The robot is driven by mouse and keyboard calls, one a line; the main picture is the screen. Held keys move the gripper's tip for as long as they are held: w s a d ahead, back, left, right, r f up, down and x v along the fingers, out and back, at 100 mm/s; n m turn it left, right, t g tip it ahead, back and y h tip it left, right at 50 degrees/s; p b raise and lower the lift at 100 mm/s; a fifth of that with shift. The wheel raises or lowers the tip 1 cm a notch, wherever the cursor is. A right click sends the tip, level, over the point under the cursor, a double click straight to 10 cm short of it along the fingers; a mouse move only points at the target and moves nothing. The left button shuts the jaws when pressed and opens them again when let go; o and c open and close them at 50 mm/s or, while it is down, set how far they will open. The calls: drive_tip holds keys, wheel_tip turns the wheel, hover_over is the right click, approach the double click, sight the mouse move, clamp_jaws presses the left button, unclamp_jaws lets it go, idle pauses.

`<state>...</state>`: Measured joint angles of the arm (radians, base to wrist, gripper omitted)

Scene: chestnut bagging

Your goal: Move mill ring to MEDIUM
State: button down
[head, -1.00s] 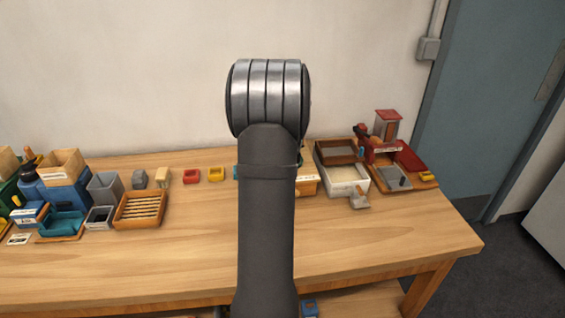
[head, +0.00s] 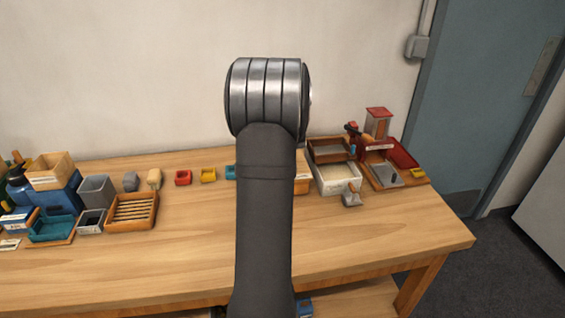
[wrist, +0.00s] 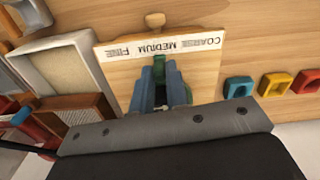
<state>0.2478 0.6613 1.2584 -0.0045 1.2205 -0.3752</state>
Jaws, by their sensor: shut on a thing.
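In the wrist view, a wooden mill board (wrist: 205,83) has a white strip lettered COARSE, MEDIUM and FINE (wrist: 127,50), upside down in the picture. FINE is on the left, MEDIUM in the middle and COARSE on the right. My gripper (wrist: 160,75) has blue fingers over the board, just below MEDIUM in the picture. It is shut on a green part beside the strip, apparently the mill ring (wrist: 174,69), mostly hidden by the fingers. In the head view, my arm hides the gripper and most of the mill; only its right edge (head: 302,187) shows.
Teal (wrist: 238,87), yellow (wrist: 273,84) and red (wrist: 306,80) small holders stand right of the mill in the wrist view. A pale tray (wrist: 70,65) is close on its left. In the head view, bins and a slatted wooden tray (head: 131,211) stand left; the table front is clear.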

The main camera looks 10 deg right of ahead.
drive_tip(key=shift+d, duration=0.1)
idle(0.4)
drive_tip(key=c, duration=1.4)
unclamp_jaws()
wheel_tip(320, 180, up, 18)
drive_tip(key=shift+f, duration=0.25)
